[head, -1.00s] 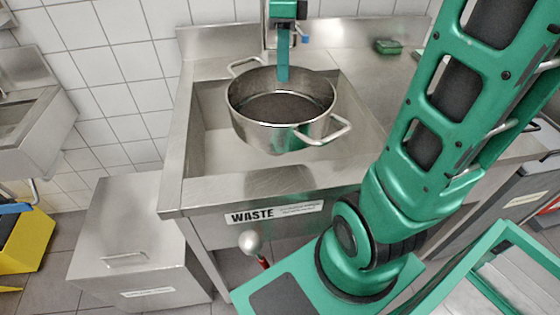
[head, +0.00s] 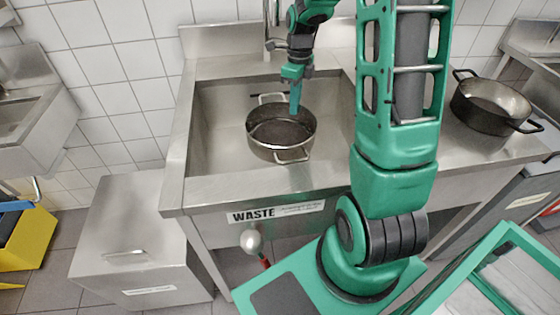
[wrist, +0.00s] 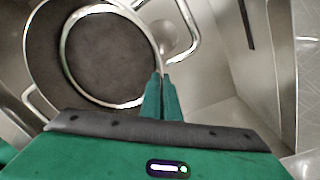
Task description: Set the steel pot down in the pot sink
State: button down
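The steel pot (head: 265,148) is upright, low inside the pot sink (head: 222,165), with one handle toward the back and one toward the front. I cannot tell whether its base touches the sink floor. My gripper (head: 294,108) reaches down to the pot's back rim, with a finger showing inside. In the wrist view the pot (wrist: 68,45) fills the upper left, and my gripper (wrist: 161,78) has its two fingers close together on the rim, pinching the wall. The sink floor under the pot is hidden.
A second, darker pot (head: 490,108) stands on the right counter. A faucet (head: 268,30) rises behind the sink. Free sink room lies left of the pot.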

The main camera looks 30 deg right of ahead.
aim_at(296, 122)
jog(key=f, duration=0.2)
jog(key=d+f, duration=0.1)
jog(key=f, duration=0.5)
jog(key=shift+w+d+f, duration=0.1)
jog(key=shift+w+d, duration=0.05)
jog(key=shift+w, duration=0.05)
jog(key=shift+f, duration=2.2)
jog(key=c, duration=2.2)
grip_release()
jog(key=shift+f, duration=0.1)
jog(key=shift+o, duration=0.9)
